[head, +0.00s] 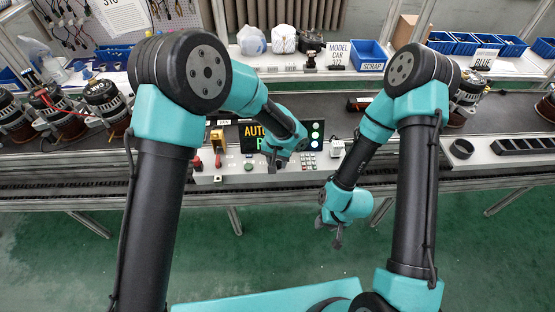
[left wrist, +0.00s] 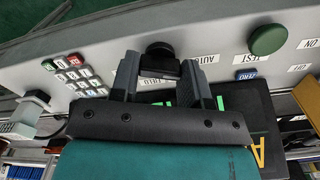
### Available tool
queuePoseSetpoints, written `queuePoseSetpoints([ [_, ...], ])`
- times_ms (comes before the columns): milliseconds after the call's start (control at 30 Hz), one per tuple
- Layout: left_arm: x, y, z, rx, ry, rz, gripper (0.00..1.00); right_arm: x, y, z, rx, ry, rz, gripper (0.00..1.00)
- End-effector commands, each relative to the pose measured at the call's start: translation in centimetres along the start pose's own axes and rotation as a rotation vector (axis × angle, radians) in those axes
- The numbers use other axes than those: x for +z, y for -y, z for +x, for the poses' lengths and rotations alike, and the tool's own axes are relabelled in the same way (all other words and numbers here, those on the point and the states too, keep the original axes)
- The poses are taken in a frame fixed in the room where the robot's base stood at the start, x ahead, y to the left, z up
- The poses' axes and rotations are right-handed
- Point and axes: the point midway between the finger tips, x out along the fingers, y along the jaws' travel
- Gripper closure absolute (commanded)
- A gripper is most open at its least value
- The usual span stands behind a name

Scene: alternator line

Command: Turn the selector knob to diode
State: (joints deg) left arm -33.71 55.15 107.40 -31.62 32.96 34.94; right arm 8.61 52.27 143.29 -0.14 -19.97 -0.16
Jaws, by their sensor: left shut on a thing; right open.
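The black selector knob (left wrist: 160,50) shows in the left wrist view on the grey panel (left wrist: 215,25). My left gripper (left wrist: 160,68) is shut on it, one finger on each side; it also shows in the head view (head: 272,166) at the panel, where it covers the knob. Labels AUTO (left wrist: 200,59) and FIELD (left wrist: 148,87) are printed near the knob. A DIODE label cannot be made out, and the knob's exact pointing is unclear. My right gripper (head: 337,238) is open and empty, low over the green floor in front of the line.
A keypad (left wrist: 76,75), a green button (left wrist: 268,39) and a blue ZERO button (left wrist: 246,75) sit beside the knob. The screen (head: 252,136) behind reads AUTO, partly hidden. Alternators (head: 103,98) stand on the left; a black tray (head: 525,145) lies on the right.

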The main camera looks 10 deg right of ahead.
Motion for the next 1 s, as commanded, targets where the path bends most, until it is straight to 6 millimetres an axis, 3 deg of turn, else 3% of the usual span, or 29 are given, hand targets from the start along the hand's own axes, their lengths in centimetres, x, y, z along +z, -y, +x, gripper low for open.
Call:
queuePoseSetpoints([
  [467, -0.02, 0.00, -0.03, 0.000, 0.000, 0.109, 0.81, 0.00, 0.00, 0.00, 0.000, 0.000, 0.000, 0.57],
  [1000, -0.02, 0.00, -0.04, 0.000, -0.001, 0.532, 0.81, 0.00, 0.00, 0.00, 0.000, 0.000, 0.000, 0.57],
])
